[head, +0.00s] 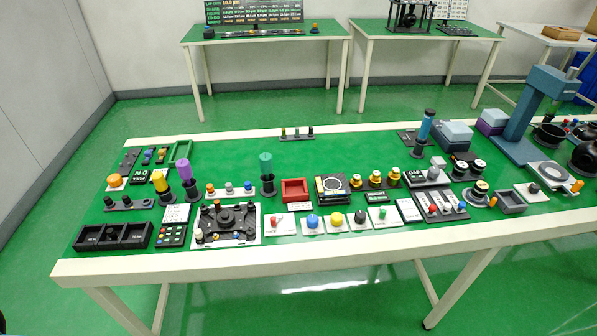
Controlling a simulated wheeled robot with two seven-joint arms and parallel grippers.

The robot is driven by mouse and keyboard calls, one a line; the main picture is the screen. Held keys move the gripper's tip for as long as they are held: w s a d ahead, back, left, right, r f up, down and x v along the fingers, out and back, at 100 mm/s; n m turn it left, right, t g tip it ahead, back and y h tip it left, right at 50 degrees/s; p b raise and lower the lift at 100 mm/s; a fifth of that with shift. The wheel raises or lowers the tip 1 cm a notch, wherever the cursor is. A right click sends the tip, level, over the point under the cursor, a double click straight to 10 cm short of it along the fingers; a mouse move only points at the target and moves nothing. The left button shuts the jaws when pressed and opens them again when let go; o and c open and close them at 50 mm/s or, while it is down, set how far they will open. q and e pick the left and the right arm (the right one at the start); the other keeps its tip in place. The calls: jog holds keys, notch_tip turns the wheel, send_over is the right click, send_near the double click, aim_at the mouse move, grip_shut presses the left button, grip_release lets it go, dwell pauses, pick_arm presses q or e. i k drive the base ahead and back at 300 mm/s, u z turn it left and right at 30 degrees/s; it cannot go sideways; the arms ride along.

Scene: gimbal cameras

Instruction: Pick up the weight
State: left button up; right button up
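Neither of my grippers shows in the head view. Three small brass-and-black pieces that look like weights (375,178) stand in a row near the middle of the green-topped table (335,155). They are just right of a black square device with a round plate (333,188), which may be a scale. More black pieces with pale or brass tops (468,167) stand farther right. At this size I cannot tell for sure which piece is the weight. Nothing is touching any of them.
The table's back middle is mostly clear. Two other green tables (265,42) stand behind.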

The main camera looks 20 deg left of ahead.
aim_at(374, 180)
jog(key=u, duration=0.85)
jog(key=i, duration=0.4)
